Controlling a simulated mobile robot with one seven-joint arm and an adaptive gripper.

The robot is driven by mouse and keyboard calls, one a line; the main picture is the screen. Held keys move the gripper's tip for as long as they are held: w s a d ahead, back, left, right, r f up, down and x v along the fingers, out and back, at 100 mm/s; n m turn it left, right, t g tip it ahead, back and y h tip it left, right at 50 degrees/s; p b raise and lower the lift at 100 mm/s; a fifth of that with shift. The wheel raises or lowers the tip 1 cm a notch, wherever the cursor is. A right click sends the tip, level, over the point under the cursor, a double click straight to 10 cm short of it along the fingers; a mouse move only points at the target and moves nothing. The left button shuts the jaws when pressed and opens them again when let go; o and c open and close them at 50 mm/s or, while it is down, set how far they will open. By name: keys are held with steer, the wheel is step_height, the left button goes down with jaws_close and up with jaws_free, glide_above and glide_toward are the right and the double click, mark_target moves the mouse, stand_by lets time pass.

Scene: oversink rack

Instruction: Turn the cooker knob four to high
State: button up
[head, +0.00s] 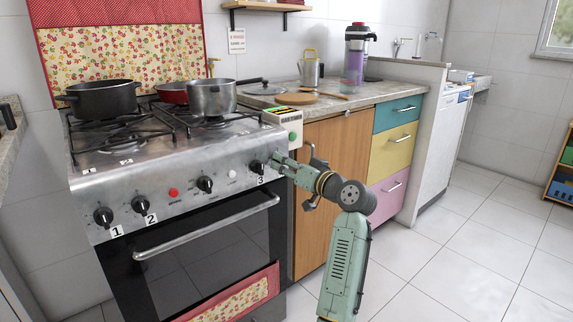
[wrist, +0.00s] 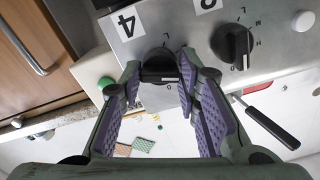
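The black cooker knob four (wrist: 160,66) shows in the wrist view below its white "4" label (wrist: 127,22), with that picture turned upside down. Its pale mark lies beside the printed 0. My gripper (wrist: 160,76) has one purple-padded finger on each side of the knob, with the tips very close to it. I cannot tell whether both pads press on it. In the head view my gripper (head: 277,162) reaches the right end of the front panel of the cooker (head: 150,181) and hides knob four.
Knob three (head: 257,167) is close beside my gripper; it also shows in the wrist view (wrist: 233,45). Further left are more knobs and the oven handle (head: 208,226). Pots stand on the hob, including a steel pan (head: 212,97). A wooden cabinet door (head: 333,190) is at the right.

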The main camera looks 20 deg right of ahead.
steer(key=o, duration=0.4)
steer(key=shift+o, duration=0.2)
steer(key=v, duration=1.2)
